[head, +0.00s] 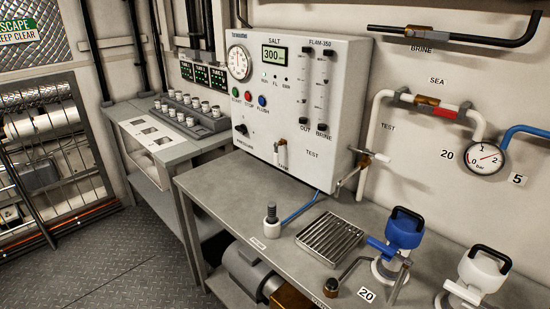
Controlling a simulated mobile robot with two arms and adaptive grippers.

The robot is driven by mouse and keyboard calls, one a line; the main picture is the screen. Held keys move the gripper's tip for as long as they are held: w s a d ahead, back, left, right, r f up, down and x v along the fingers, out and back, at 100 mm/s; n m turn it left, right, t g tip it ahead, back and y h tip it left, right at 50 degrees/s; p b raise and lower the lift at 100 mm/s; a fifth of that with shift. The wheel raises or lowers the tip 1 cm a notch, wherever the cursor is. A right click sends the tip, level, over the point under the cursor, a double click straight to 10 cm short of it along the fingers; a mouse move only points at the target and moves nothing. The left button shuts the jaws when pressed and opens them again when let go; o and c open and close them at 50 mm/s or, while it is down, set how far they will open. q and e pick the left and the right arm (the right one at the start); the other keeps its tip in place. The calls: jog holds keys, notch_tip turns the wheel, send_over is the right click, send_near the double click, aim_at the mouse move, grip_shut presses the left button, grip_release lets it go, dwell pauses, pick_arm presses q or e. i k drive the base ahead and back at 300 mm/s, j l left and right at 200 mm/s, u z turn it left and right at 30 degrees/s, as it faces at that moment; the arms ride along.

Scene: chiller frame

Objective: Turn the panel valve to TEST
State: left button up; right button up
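The white control panel (262,115) stands on the steel bench at the back wall. The panel valve (280,153) is low on its front, with a small pale lever that looks upright. The TEST label (313,154) is to the right of the valve. The lettering close to the lever is too small to read surely, so I cannot tell which mark it points at. Neither of my grippers is in view, and nothing touches the valve.
The steel bench (225,185) has bare room before the panel. A bolt-like post (271,218), a slotted drain grate (330,239) and a blue-topped container (403,232) stand on it. Wall pipes with a small valve (374,155) and a gauge (486,158) are at right.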

aim_at(276, 155)
jog(key=i+j+z, duration=0.1)
jog(key=j, duration=0.2)
jog(key=i+j, duration=0.2)
jog(key=j, duration=0.15)
jog(key=i+j+z, duration=0.15)
jog(key=j, duration=0.2)
jog(key=i+j+z, duration=0.1)
jog(key=j, duration=0.2)
jog(key=i+j+z, duration=0.1)
jog(key=j, duration=0.25)
